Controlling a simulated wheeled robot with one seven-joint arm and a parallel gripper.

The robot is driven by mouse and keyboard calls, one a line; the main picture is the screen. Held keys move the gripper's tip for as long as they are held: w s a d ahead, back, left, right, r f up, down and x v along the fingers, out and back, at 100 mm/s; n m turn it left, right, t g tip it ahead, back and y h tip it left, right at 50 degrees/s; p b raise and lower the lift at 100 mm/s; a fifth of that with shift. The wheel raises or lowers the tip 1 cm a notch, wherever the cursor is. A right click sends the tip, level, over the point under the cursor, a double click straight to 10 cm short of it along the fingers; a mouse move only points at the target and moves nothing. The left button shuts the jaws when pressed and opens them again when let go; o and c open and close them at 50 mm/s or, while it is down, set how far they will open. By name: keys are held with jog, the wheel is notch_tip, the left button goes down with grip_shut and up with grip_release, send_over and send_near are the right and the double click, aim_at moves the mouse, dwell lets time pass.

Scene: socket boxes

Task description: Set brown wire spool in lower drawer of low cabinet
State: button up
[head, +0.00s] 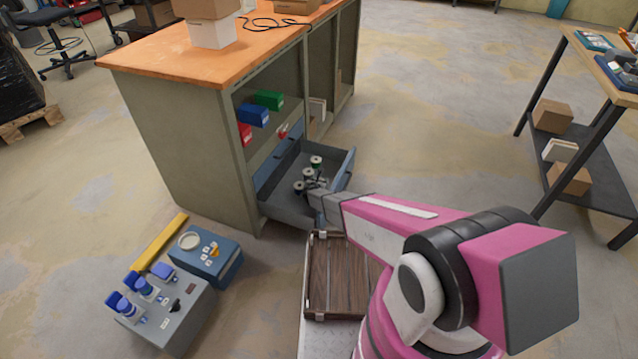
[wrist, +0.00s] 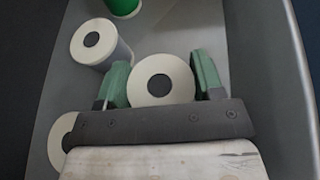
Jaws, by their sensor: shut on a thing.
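The low cabinet's lower drawer (head: 284,210) is pulled out, and several spools stand inside it. My gripper (head: 314,186) reaches into this drawer in the head view. In the wrist view my gripper (wrist: 161,76) is shut on a wire spool (wrist: 160,88), with one green finger pad on each side. The held spool shows its pale round flange and dark hole; its winding colour is hidden. It is over the drawer floor; I cannot tell whether it touches. A pale-flanged spool (wrist: 97,42), a green spool (wrist: 123,6) and a partly hidden spool (wrist: 59,138) are nearby.
The drawer's side wall (wrist: 262,45) runs close on the right in the wrist view. Green, blue and red bins (head: 253,115) sit on the shelf above the drawer. A brown slatted case (head: 335,278) and a grey socket box (head: 165,312) stand in front.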

jog(key=shift+f, duration=0.3)
jog(key=o, duration=1)
jog(key=shift+o, duration=0.2)
